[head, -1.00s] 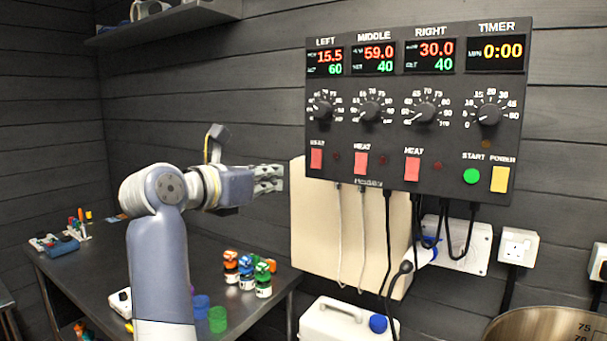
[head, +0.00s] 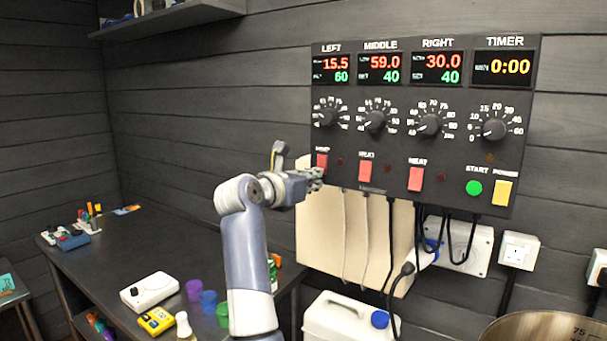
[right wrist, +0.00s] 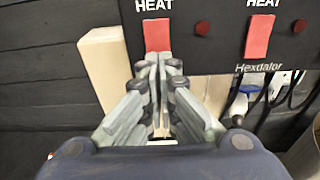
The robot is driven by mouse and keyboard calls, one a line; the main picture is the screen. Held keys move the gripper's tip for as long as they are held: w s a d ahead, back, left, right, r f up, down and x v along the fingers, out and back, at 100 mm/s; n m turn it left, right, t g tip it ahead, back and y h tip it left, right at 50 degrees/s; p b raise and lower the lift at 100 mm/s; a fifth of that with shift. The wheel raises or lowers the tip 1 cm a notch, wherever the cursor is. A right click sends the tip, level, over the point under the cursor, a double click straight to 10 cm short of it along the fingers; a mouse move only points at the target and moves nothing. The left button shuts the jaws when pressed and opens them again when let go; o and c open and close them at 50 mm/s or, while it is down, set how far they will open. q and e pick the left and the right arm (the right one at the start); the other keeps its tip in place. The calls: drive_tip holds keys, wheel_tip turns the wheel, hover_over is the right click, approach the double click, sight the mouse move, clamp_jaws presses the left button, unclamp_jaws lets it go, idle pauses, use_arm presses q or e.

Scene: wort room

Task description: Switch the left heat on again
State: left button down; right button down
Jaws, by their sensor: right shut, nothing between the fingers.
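The black control panel (head: 400,165) hangs on the wall. Its LEFT display (head: 331,68) reads 15.5 in red over 60 in green. The left red HEAT switch (head: 321,160) is at the panel's lower left, with a dark red lamp (head: 340,162) beside it. My right gripper (head: 317,179) is shut and empty, its fingertips close to the lower end of that switch. The right wrist view shows the switch (right wrist: 157,34) just beyond the fingertips (right wrist: 157,66); I cannot tell whether they touch. The lamp (right wrist: 202,28) looks unlit. My left gripper is not in view.
The middle HEAT switch (head: 365,171) and right HEAT switch (head: 416,179) sit to the right, with the green START button (head: 474,188) and yellow POWER switch (head: 502,193) beyond. Cables (head: 391,235) hang below. A dark table (head: 120,245) holds small items.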

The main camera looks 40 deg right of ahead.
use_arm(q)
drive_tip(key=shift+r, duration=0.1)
use_arm(e)
drive_tip(key=shift+w+d+f, duration=0.1)
drive_tip(key=shift+d, duration=0.1)
